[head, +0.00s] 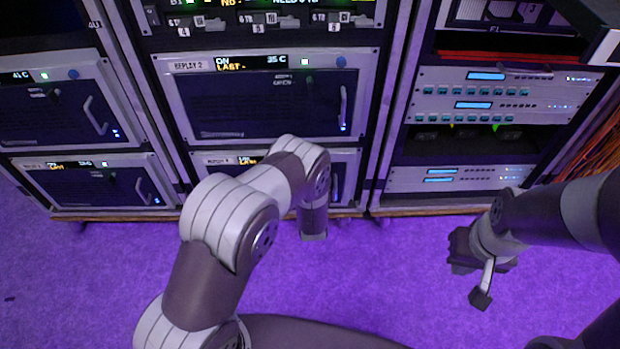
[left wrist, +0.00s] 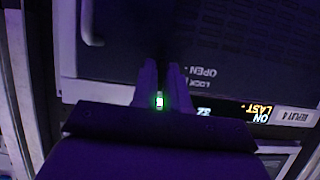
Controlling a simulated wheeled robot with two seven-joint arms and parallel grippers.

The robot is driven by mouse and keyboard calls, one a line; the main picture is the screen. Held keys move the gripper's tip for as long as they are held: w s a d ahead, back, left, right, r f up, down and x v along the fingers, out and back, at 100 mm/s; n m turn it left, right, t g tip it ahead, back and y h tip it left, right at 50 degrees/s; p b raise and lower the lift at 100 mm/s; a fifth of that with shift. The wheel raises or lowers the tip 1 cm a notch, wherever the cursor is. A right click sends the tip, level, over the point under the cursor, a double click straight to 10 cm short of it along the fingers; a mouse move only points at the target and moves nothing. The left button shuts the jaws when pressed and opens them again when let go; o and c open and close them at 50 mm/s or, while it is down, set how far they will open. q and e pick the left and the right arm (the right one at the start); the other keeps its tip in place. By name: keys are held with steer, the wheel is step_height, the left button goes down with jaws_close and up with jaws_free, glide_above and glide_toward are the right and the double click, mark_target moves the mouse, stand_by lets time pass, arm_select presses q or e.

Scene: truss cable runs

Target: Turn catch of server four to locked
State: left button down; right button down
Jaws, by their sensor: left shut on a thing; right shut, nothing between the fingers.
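Server four, labelled REPLAY 4 (left wrist: 291,117), fills the left wrist view upside down, with a dark door and a lit display reading ON, LAST and 32. The words OPEN and LOCK are printed on the door beside my left gripper (left wrist: 161,68). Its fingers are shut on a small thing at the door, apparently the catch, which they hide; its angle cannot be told. In the head view, my left arm covers most of the lower middle server (head: 215,158), and the left gripper is hidden. My right gripper (head: 480,283) is shut and empty above the purple floor, at the right.
Server REPLAY 2 (head: 265,100) sits above the lower middle server. More servers (head: 95,185) stand in the left rack. The right rack holds switch panels (head: 500,100), with orange cables (head: 600,145) beside it.

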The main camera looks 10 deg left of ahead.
arm_select(q)
steer(key=c, duration=1.2)
jaws_free()
steer(key=shift+c, duration=0.2)
steer(key=p+v, duration=0.5)
steer(key=v, duration=0.7)
steer(key=shift+s+r+p, duration=0.15)
steer(key=shift+s+p, duration=0.15)
